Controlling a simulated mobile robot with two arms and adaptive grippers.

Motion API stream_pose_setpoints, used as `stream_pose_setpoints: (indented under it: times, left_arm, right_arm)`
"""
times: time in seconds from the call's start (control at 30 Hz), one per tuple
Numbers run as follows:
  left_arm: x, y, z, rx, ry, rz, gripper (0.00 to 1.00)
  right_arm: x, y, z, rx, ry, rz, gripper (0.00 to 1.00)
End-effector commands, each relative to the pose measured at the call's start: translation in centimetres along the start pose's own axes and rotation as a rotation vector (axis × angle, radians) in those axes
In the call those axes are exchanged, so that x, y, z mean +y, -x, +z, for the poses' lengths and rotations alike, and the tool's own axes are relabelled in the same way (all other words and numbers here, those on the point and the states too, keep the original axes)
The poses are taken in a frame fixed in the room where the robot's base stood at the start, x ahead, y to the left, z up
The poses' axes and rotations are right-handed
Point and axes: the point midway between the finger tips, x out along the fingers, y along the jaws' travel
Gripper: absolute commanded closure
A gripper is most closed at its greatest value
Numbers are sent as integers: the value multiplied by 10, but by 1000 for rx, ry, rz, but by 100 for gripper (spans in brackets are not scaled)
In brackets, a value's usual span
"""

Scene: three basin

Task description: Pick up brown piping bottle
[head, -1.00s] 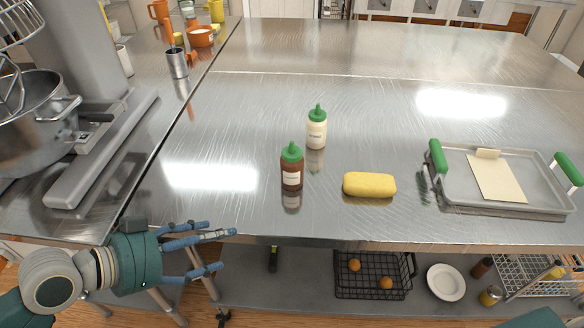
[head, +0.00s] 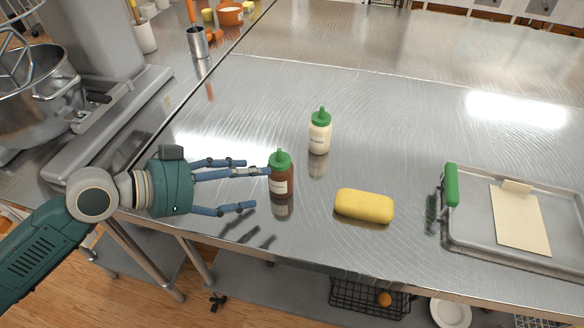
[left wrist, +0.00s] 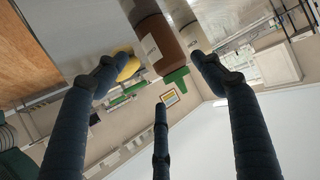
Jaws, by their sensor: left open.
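The brown piping bottle (head: 280,178) stands upright on the steel table, with a green cap and a white label. It also shows in the left wrist view (left wrist: 158,38), brown with its green cap (left wrist: 175,78) pointing down in the picture. My left gripper (head: 247,185) is open just left of the bottle, its fingers pointing at it. One upper finger overlaps the bottle's left edge in the head view; I cannot tell whether it touches. In the left wrist view the bottle appears between the spread fingers. My right gripper is not in view.
A white piping bottle (head: 320,135) with a green cap stands behind and right of the brown one. A yellow sponge-like block (head: 364,206) lies to the right. A mixer (head: 80,70) stands at left.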

Motion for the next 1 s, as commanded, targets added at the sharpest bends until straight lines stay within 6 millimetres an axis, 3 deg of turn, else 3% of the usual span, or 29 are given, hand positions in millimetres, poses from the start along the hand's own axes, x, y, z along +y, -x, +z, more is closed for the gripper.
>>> stream_pose_setpoints:
  times: [0.13,0.27,0.63,0.93,1.0]
  left_arm:
    - [1,-23,-3,3,3,2,32]
    - [1,-33,-2,1,1,1,32]
    - [2,-79,2,0,1,1,32]
    - [2,-86,4,-1,-1,-1,32]
    - [2,-86,4,-1,-1,-1,44]
  right_arm:
    - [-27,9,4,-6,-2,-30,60]
    - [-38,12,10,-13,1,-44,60]
    - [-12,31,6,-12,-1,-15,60]
    - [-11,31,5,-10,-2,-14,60]
    - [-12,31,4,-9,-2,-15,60]
